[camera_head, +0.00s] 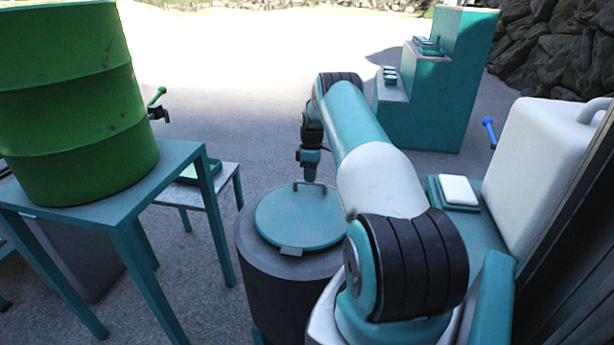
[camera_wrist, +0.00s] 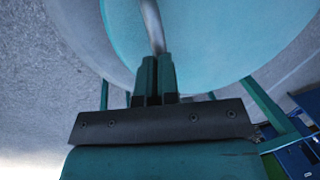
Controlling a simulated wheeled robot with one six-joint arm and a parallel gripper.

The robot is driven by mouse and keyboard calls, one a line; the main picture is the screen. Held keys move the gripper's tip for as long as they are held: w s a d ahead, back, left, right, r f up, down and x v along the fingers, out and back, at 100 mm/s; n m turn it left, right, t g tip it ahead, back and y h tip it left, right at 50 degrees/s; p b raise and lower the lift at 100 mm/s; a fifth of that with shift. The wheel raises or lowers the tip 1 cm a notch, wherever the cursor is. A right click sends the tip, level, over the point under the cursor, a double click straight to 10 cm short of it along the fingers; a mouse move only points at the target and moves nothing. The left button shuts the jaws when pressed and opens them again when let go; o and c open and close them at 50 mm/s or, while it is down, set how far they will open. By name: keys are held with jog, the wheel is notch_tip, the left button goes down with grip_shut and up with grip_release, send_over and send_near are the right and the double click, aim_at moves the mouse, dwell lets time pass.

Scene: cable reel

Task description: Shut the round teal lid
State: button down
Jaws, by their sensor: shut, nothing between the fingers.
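The round teal lid (camera_head: 298,222) lies flat on top of a dark grey cylindrical bin (camera_head: 285,300) in the head view. It has a curved metal handle (camera_head: 310,186) at its far side and a small grey tab at its near edge. My gripper (camera_head: 308,172) points down just above the handle side of the lid. In the wrist view the gripper (camera_wrist: 155,75) is shut, its fingers close together, with the handle (camera_wrist: 151,25) right beyond the fingertips and the teal lid (camera_wrist: 205,45) behind. I cannot tell whether the fingertips touch the handle.
A green barrel (camera_head: 75,100) with a tap stands on a teal table (camera_head: 150,185) at left. A low bench (camera_head: 222,178) is behind it. A white canister (camera_head: 550,170) stands at right. Teal steps (camera_head: 425,115) rise at the back. Open paving (camera_head: 220,80) lies beyond.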

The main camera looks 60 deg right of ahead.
jog(key=shift+s+f, duration=0.15)
jog(key=shift+f, duration=0.1)
jog(key=shift+a+r+p, duration=0.1)
jog(key=shift+r+p, duration=0.25)
jog(key=shift+r, duration=0.05)
jog(key=v, duration=0.1)
jog(key=p+v, duration=0.1)
jog(key=v, duration=0.1)
jog(key=a+p+v, duration=0.1)
jog(key=shift+s+d+r, duration=0.1)
jog(key=shift+r, duration=0.25)
jog(key=d+v, duration=0.2)
jog(key=v, duration=0.6)
jog(key=shift+w+p, duration=0.3)
jog(key=shift+w, duration=0.15)
jog(key=shift+r, duration=0.1)
